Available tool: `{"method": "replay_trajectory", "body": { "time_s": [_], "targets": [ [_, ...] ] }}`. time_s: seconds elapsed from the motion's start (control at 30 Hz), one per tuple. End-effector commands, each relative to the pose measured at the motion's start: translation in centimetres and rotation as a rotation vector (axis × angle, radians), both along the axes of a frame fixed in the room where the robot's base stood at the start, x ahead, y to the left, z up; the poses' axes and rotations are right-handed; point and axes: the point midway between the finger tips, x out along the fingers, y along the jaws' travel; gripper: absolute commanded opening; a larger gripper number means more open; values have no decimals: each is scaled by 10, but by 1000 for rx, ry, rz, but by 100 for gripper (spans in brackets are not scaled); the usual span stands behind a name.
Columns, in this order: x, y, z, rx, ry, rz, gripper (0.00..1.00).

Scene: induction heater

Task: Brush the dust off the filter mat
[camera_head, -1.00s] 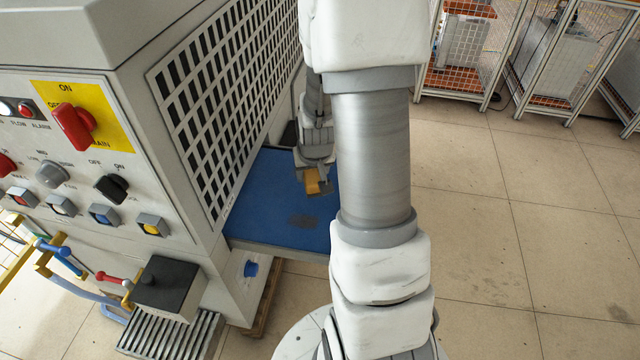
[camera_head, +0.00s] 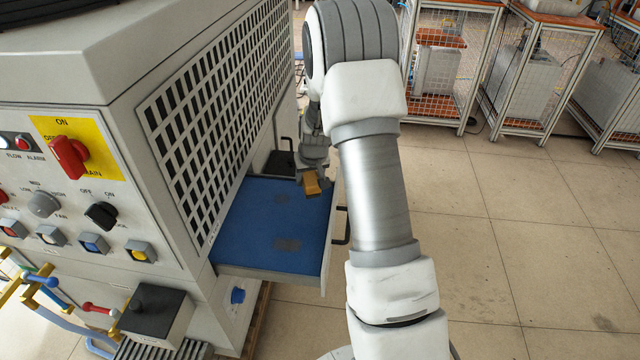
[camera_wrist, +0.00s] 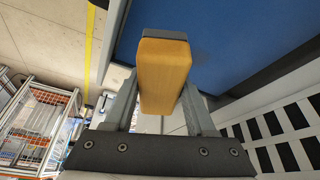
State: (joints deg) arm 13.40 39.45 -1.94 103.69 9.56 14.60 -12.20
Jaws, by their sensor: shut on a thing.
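The blue filter mat (camera_head: 262,222) lies in a pulled-out drawer at the side of the heater cabinet. A grey-brown dust patch (camera_head: 287,245) shows on its near part, with a fainter smudge farther back. My gripper (camera_wrist: 163,105) is shut on a brush with a yellow-brown wooden block handle (camera_wrist: 165,72). In the head view the brush (camera_head: 311,183) is over the far right part of the mat, close to the drawer's right edge. Its bristles are hidden, and I cannot tell whether it touches the mat. The wrist view also shows the blue mat (camera_wrist: 230,40).
The cabinet's slotted grille (camera_head: 215,120) rises along the mat's left side. A black handle (camera_head: 346,228) sticks out from the drawer's right side. A black box (camera_head: 152,315) stands in front of the cabinet. Open tiled floor (camera_head: 480,220) lies to the right, with mesh cages (camera_head: 437,75) behind.

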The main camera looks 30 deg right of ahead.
Motion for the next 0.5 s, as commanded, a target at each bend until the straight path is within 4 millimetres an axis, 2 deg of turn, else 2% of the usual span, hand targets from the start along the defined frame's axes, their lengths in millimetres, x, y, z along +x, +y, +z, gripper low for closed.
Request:
{"method": "replay_trajectory", "body": {
  "time_s": [0.27, 0.5],
  "targets": [
    [12, 5, -3, 2, -1, 18, 11],
    [10, 4, -19, 3, 1, 17, 11]
  ]
}}
